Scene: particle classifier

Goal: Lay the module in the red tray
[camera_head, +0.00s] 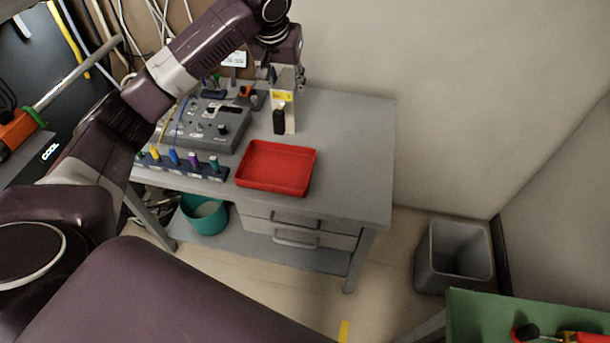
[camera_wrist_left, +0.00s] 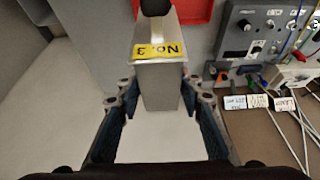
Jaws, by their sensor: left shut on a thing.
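The module, a pale grey box with a yellow "No. 3" label and a black handle, shows in the head view (camera_head: 291,118) and the left wrist view (camera_wrist_left: 161,88). My left gripper (camera_head: 287,78) is shut on it, with one finger on each side in the wrist view (camera_wrist_left: 158,98). The module is held at the back of the grey bench, behind the red tray (camera_head: 272,188). The tray looks empty, and its edge also shows at the top of the wrist view (camera_wrist_left: 196,10). I cannot tell the module's height above the bench. My right gripper is not in view.
A grey control panel (camera_head: 205,128) with knobs and cables stands left of the tray. A strip of coloured plugs (camera_head: 190,167) lies along the bench's front left. The bench top (camera_head: 355,145) right of the tray is clear. A grey bin (camera_head: 452,262) stands on the floor.

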